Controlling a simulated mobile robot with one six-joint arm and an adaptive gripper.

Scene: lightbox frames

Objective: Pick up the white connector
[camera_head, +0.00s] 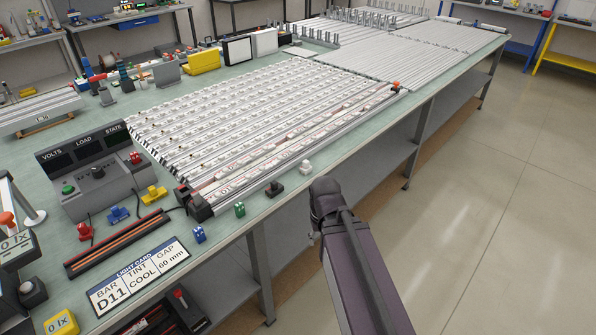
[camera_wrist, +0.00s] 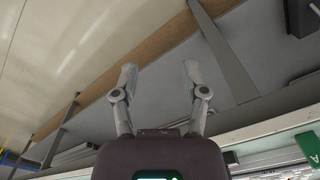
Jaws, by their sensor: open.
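The white connector (camera_head: 305,167) is a small pale block on the green bench top, close to its front edge, at the right end of a row of connectors. My arm reaches up from the bottom of the head view, just outside the front edge, and its near end is right of and below the white connector. I cannot make out the white connector in the wrist view.
Black (camera_head: 275,189), green (camera_head: 239,209) and blue (camera_head: 199,235) connectors stand along the same edge. Rows of light bars (camera_head: 250,125) lie behind them. A control box (camera_head: 95,170) and a light card (camera_head: 138,275) are at left. The wrist view shows floor and the bench's lower shelf.

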